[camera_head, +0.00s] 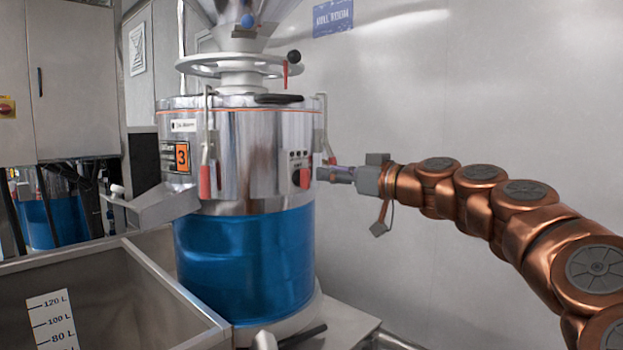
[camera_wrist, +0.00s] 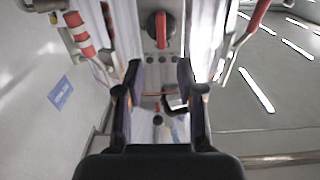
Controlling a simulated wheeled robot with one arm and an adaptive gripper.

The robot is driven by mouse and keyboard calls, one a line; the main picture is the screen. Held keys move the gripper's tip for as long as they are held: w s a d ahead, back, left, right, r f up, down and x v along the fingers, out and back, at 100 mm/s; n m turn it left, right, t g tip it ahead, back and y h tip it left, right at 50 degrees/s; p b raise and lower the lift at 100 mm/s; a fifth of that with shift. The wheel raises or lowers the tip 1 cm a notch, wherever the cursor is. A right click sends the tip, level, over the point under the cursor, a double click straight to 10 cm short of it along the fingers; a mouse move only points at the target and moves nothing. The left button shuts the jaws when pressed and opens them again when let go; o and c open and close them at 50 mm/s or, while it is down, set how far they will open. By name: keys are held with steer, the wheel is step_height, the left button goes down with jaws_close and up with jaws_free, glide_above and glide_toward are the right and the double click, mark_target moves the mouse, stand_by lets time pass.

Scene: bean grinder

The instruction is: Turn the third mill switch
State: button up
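The third mill (camera_head: 245,160) has a shiny steel upper drum, a blue lower drum and an orange "3" label (camera_head: 181,158).
Red-handled latches (camera_head: 205,181) flank the panel on the drum. A metal bin (camera_head: 160,270) with a litre scale stands in front at left. A grey cabinet (camera_head: 80,80) is at far left. The grey wall (camera_head: 470,90) behind my arm is clear.

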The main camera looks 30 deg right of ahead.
mark_target(309, 170)
steer(key=x, duration=0.6)
steer(key=shift+w+a, duration=0.15)
steer(key=shift+w, duration=0.1)
jaws_close()
